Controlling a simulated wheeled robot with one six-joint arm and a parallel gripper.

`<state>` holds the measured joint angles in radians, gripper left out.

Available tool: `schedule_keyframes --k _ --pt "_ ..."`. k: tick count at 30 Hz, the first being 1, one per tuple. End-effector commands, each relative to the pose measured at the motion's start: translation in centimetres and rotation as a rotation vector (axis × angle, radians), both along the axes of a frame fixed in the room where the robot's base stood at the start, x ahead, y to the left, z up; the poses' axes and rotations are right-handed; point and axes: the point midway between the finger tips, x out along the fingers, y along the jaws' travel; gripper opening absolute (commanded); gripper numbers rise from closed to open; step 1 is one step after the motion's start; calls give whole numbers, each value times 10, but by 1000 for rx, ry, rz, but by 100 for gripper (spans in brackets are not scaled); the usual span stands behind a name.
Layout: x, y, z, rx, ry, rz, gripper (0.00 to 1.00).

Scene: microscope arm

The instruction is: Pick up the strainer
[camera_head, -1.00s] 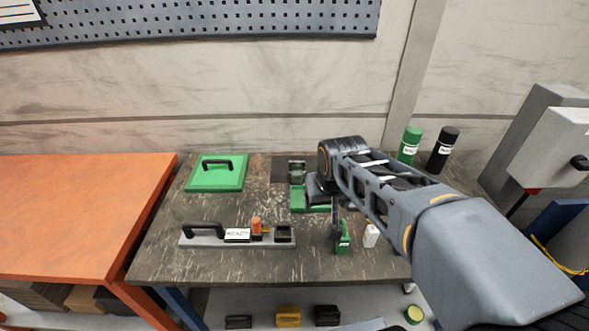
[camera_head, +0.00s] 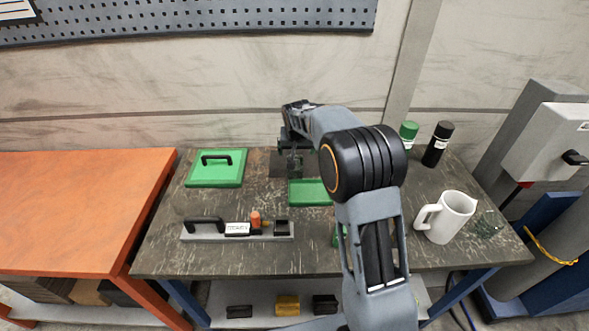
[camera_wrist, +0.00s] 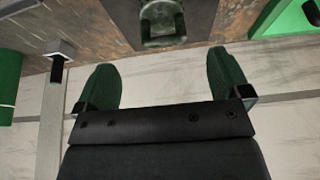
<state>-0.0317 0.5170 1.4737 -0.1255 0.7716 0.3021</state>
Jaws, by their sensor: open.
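A dark green, wire-like thing (camera_head: 487,226) lies on the right end of the table beside the white jug; it may be the strainer, but its shape is unclear. My gripper (camera_head: 289,160) is far from it, at the back of the table over a dark mat. In the wrist view my gripper (camera_wrist: 163,66) has its two green fingers wide apart with nothing between them. A dark green, cup-like fitting (camera_wrist: 162,22) stands on the mat just beyond the fingertips, apart from them. In the head view my gripper partly hides it.
A white jug (camera_head: 446,217) stands at the right. Green (camera_head: 408,135) and black (camera_head: 438,144) canisters stand at the back right. A green lid (camera_head: 216,169), a green tray (camera_head: 309,193) and a grey handled holder (camera_head: 205,231) are also on the table. The wall is close behind.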

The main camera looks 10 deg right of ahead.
Motion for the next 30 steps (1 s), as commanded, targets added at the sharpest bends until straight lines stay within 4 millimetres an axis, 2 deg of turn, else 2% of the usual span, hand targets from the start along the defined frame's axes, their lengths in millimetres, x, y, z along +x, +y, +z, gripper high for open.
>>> schedule_keyframes --k 6,14,24,30 --pt "12 -3 -28 1 1 -1 95" --pt "17 -3 -42 1 1 -1 95" --pt "35 -4 -79 1 1 -1 95" --pt "38 -4 -86 0 0 0 95"
